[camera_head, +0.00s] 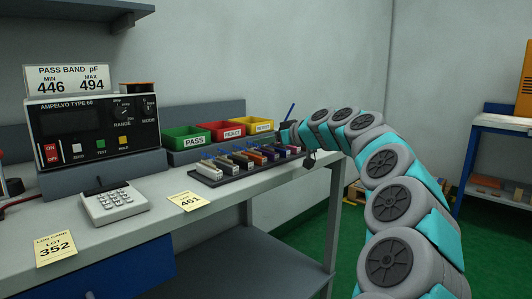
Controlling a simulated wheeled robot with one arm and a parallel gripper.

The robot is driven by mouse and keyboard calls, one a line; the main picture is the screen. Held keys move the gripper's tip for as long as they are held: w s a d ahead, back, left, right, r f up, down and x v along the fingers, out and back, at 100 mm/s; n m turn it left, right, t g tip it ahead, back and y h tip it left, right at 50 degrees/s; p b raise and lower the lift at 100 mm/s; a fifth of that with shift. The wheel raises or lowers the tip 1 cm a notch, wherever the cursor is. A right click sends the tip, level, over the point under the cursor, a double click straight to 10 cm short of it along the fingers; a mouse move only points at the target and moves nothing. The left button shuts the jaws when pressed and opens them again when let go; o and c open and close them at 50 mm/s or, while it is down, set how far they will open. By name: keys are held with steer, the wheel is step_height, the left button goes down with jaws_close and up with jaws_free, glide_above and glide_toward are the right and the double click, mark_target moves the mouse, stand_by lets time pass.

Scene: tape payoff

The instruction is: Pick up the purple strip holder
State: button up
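A dark rack (233,178) near the right end of the workbench holds a row of several small strip holders in different colours. The purple strip holder (284,150) appears to be at the right end of this row, close to my arm's end. My gripper (308,159) is at the right end of the rack, by the bench's right edge. It is small and dark here, and my arm partly covers that area. I cannot tell whether its fingers are open or shut, or whether they touch the purple holder.
Green (187,138), red (222,131) and yellow (252,126) bins stand behind the rack. A test meter (95,130), a keypad (114,202) and yellow cards (189,201) are to the left. A shelf unit (497,125) stands at far right, with green floor between.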

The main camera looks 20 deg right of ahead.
jaws_close()
stand_by(1.4)
